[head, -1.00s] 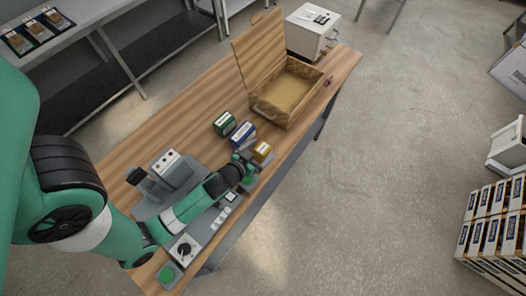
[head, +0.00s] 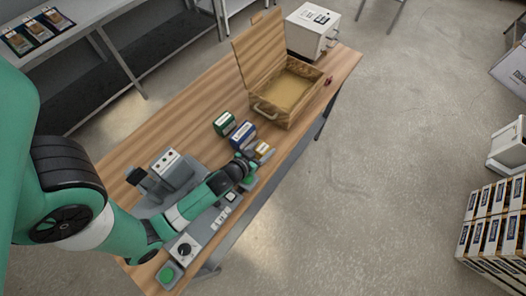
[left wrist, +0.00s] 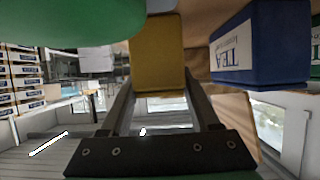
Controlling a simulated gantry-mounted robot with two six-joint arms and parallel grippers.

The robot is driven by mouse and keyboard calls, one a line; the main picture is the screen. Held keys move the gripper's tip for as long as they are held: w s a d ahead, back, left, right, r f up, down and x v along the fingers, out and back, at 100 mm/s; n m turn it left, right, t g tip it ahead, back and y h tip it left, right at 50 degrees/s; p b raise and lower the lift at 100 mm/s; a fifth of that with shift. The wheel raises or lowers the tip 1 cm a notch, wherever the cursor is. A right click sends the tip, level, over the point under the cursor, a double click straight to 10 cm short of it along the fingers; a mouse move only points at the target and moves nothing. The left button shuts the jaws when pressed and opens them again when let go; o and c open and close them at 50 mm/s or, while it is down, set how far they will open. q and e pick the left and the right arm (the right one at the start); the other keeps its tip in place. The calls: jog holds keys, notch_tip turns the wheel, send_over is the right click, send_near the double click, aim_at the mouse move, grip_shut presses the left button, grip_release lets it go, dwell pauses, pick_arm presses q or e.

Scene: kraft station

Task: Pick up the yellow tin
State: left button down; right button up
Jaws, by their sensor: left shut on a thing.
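The yellow tin (head: 264,149) sits on the wooden table near its front edge, partly hidden by my left gripper (head: 257,156). In the left wrist view the yellow tin (left wrist: 158,55) is between the two fingers of my left gripper (left wrist: 160,85), which is shut on it. I cannot tell whether the tin still touches the table. The blue tin (head: 243,134), labelled TEA in the wrist view (left wrist: 236,50), stands beside it. The green tin (head: 224,123) stands beyond the blue one. My right gripper is not in view.
An open wooden box (head: 266,121) with a raised lid (head: 259,60) stands behind the tins. A white machine (head: 313,32) is at the far table end. A grey device (head: 168,175), a knob box (head: 184,249) and a green button (head: 168,275) are near my arm.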

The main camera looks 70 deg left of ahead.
aim_at(263, 148)
pick_arm(q)
jog(key=shift+r, duration=0.15)
jog(key=shift+r, duration=0.25)
notch_tip(263, 148, up, 3)
jog(key=shift+f+p, duration=0.2)
jog(key=shift+p, duration=0.6)
jog(key=w+d+r+p, duration=0.2)
jog(key=w+d+r, duration=0.4)
jog(key=w+r, duration=0.3)
jog(key=shift+w+r+p, duration=0.3)
jog(key=shift+w+r, duration=0.05)
jog(key=shift+w, duration=1.4)
